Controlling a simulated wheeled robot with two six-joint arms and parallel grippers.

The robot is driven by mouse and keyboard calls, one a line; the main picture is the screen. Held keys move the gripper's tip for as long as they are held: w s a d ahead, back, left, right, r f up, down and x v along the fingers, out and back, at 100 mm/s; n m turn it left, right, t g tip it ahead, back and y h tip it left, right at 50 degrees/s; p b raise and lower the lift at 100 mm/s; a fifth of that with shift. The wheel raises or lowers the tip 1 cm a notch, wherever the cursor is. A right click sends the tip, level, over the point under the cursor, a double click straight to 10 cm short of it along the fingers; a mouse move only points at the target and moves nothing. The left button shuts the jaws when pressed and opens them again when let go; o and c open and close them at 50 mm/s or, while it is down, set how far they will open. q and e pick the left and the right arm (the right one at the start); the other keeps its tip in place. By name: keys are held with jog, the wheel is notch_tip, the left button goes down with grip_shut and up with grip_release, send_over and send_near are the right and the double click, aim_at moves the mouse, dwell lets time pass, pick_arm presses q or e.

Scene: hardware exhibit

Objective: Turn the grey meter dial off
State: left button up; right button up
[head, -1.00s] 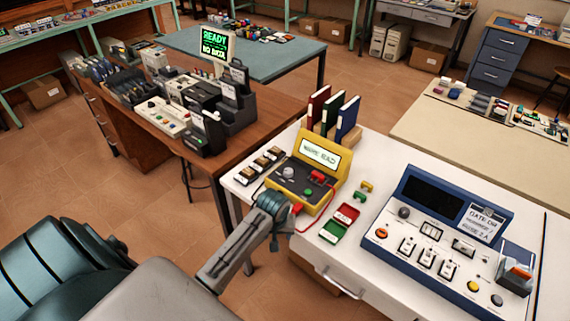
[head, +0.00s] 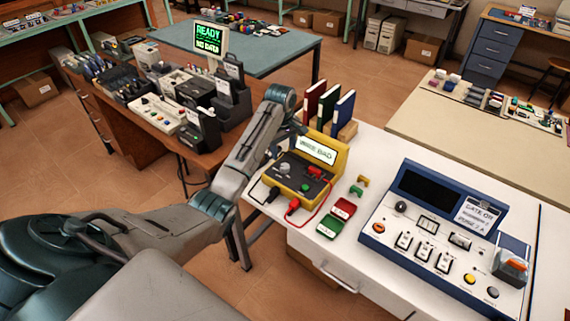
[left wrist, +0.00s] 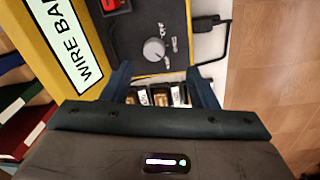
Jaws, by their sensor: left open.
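The grey meter dial (head: 284,168) is a round knob on the dark front panel of the yellow meter (head: 341,158), left of a red plug. In the left wrist view the dial (left wrist: 154,50) shows from above, with small white lettering beside it. I cannot read its setting for certain. My left gripper (head: 293,131) is above the back left of the meter, partly hidden by its own wrist in the head view. In the left wrist view its two dark blue fingers (left wrist: 158,73) are open and empty, with the dial just beyond the tips. My right gripper is out of view.
Red, green and blue binders (head: 328,107) stand behind the meter. Red and green boxes (head: 335,217) and a blue console (head: 430,225) are to its right. Red and black leads run from the meter's front.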

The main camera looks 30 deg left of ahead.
aim_at(285, 166)
pick_arm(q)
jog(key=shift+n, duration=0.4)
jog(key=f, duration=0.2)
jog(key=w+f+p, duration=0.1)
jog(key=f, duration=0.2)
jog(key=f+p, duration=0.1)
jog(key=f, duration=0.1)
jog(key=shift+w+a+f, duration=0.2)
jog(key=shift+w+a, duration=0.05)
jog(key=shift+w, duration=0.05)
jog(key=shift+f+p, duration=0.35)
jog(key=shift+f, duration=0.5)
jog(key=shift+c, duration=0.2)
jog(key=c, duration=0.9)
